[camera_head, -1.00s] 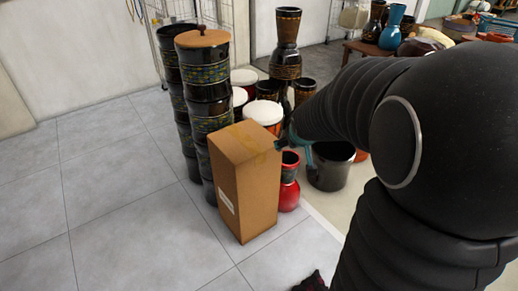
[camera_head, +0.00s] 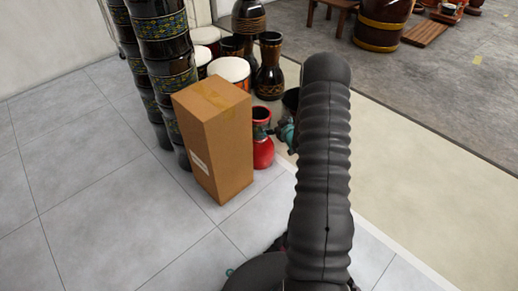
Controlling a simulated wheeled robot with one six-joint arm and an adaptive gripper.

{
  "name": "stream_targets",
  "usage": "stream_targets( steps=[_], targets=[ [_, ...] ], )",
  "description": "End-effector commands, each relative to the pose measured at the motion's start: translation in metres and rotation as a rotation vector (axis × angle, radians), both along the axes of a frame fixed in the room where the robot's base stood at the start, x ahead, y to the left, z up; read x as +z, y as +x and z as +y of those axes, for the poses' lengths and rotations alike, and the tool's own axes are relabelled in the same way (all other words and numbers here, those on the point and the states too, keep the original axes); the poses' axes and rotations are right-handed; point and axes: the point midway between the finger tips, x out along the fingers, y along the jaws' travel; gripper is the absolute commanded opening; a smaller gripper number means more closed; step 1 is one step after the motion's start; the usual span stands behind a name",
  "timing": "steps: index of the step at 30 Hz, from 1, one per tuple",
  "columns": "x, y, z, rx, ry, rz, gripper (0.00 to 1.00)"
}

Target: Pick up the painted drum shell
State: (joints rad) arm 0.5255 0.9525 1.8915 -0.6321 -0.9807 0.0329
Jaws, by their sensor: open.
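A red painted goblet-shaped drum shell (camera_head: 263,152) stands on the floor close behind the right side of the cardboard box. The box hides part of its left side. My gripper (camera_head: 266,131), with dark fingers and teal parts, is beside the upper part of the red shell, at its neck. It is open and points left towards the shell. My arm covers the area right of it. Whether the fingers touch the shell or lie around its neck cannot be told at this size.
The tall cardboard box (camera_head: 216,140) stands just left of the shell. Stacked black patterned drums (camera_head: 164,45) rise behind the box. White-headed drums (camera_head: 230,71) and a dark goblet drum (camera_head: 269,70) stand behind. The grey tiled floor at left is clear.

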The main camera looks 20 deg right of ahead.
Motion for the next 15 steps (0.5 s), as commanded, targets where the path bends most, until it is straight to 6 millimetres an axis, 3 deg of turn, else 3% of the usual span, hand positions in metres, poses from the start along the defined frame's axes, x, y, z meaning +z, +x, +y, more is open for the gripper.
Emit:
stream_targets(
  steps=[1, 6, 10, 15],
  targets=[
    [-0.025, -0.004, -0.002, 0.014, 0.02, -0.028, 1.0],
    [-0.078, -0.018, -0.001, 0.07, 0.088, -0.158, 1.0],
    [-0.106, -0.033, 0.002, 0.099, 0.135, -0.242, 1.0],
    [-0.124, -0.047, 0.005, 0.118, 0.173, -0.307, 1.0]
  ],
)
